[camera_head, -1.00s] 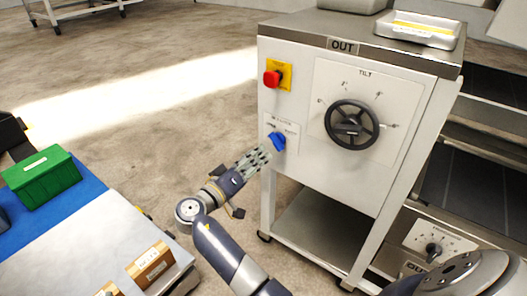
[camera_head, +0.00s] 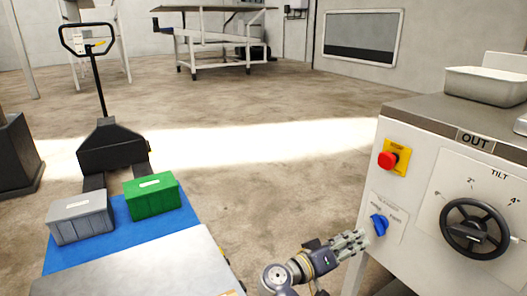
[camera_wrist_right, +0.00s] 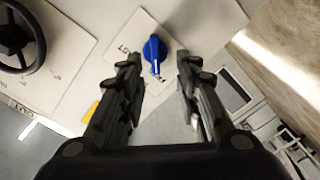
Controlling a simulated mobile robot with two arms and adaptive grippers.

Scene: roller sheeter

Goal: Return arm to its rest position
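My right gripper (camera_head: 347,245) is in front of the white machine (camera_head: 412,178), just left of its blue knob (camera_head: 378,224) in the head view. In the right wrist view the right gripper (camera_wrist_right: 160,95) has its two fingers apart with nothing between them. The blue knob (camera_wrist_right: 154,52) shows beyond the fingertips, and I see a gap between it and the fingers. My left gripper is in neither view.
The machine has a red stop button (camera_head: 387,160) and a black handwheel (camera_head: 475,229). At left, a green box (camera_head: 152,196) and a grey box (camera_head: 81,217) stand on a blue surface (camera_head: 120,232) by a pallet jack (camera_head: 112,148). The floor between is clear.

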